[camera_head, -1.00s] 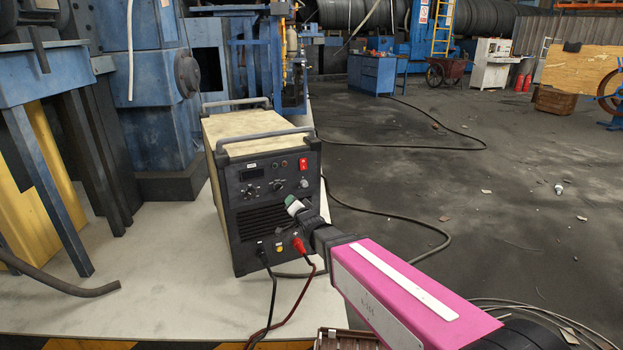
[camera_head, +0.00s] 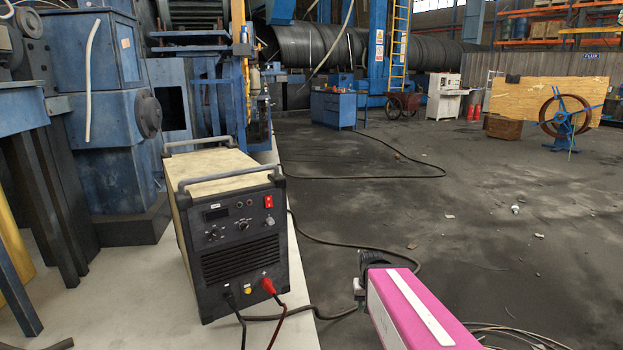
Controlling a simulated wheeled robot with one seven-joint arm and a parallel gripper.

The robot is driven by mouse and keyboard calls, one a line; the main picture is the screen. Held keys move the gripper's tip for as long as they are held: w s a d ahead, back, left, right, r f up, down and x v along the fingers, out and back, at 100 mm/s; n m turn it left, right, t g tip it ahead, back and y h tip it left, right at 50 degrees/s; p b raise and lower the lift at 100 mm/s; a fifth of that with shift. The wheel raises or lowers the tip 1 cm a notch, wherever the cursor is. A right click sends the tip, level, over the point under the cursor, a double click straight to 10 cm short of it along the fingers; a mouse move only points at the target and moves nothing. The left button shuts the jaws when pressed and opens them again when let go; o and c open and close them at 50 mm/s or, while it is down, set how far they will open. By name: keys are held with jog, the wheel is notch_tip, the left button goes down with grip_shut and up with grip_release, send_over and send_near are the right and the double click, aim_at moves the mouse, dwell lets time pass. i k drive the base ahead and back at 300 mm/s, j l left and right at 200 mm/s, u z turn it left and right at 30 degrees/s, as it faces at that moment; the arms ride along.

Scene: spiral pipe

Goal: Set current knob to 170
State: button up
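A welding machine (camera_head: 240,255) with a black front panel and wooden-coloured top stands upright on a pale platform. Its panel has a left knob (camera_head: 213,233) under a dark display (camera_head: 216,213), a middle knob (camera_head: 243,226) and a right knob (camera_head: 270,222). Knob labels and settings are too small to read, so I cannot tell which is the current knob. My gripper (camera_head: 360,286) is to the right of the machine, below knob height in the picture and apart from the panel. My pink arm link hides most of it, and its finger opening is unclear.
A red switch (camera_head: 268,201) sits at the panel's upper right. A red-plugged cable (camera_head: 268,286) and a black-plugged cable (camera_head: 231,300) hang from the panel's bottom. Blue machinery (camera_head: 100,110) stands behind left. The dark floor to the right is mostly open.

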aim_at(215, 235)
jog(key=u, duration=1.3)
